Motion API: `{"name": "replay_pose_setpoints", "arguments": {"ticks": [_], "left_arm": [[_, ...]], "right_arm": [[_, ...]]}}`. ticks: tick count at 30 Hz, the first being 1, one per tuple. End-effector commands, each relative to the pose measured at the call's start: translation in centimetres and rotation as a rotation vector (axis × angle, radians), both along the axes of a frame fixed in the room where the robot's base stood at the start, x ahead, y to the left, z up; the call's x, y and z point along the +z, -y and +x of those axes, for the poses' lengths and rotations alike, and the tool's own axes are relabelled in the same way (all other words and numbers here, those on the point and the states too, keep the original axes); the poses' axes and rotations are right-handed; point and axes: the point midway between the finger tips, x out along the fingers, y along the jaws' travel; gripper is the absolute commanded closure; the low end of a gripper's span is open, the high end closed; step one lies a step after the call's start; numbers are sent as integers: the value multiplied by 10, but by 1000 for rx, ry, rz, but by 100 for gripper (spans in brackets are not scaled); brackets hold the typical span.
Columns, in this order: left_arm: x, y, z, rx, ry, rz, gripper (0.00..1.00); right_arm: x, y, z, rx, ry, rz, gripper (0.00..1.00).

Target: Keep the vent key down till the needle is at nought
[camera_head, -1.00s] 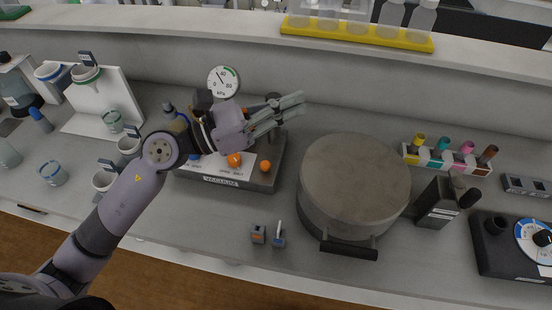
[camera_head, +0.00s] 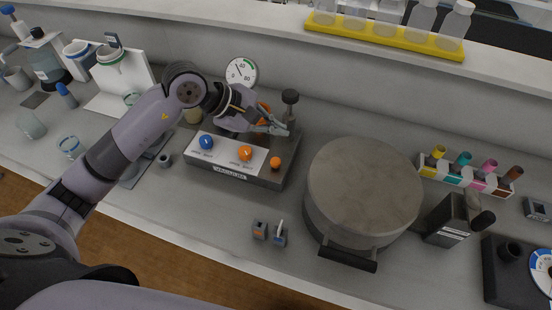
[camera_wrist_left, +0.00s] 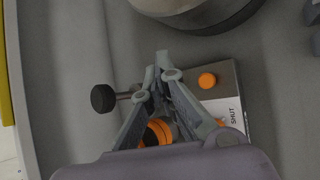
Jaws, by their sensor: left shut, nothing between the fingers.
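The grey vacuum box (camera_head: 232,174) stands on the bench. It carries a blue knob (camera_head: 206,142), an orange knob (camera_head: 245,153) and a small orange button (camera_head: 275,163), also in the wrist view (camera_wrist_left: 207,80). I cannot tell which control is the vent key. The round white gauge (camera_head: 241,72) stands behind; its needle is too small to read surely. My left gripper (camera_head: 284,131) is shut and empty over the box's back right part, beside the black-topped post (camera_head: 290,97). In the wrist view its tips (camera_wrist_left: 163,65) lie apart from the orange button. My right gripper is out of view.
A large round grey lidded vessel (camera_head: 364,190) stands close right of the box. Two small switches (camera_head: 268,233) sit in front. A rack of coloured-cap tubes (camera_head: 466,178) is further right. Cups and a white stand are at left. The bench front is mostly clear.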

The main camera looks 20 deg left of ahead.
Motion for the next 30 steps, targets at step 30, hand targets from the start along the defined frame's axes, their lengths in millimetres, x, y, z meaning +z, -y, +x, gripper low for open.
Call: {"name": "replay_pose_setpoints", "arguments": {"ticks": [30], "left_arm": [[-88, 1, 0, 0, 0, -3, 100]], "right_arm": [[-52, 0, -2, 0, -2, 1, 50]]}}
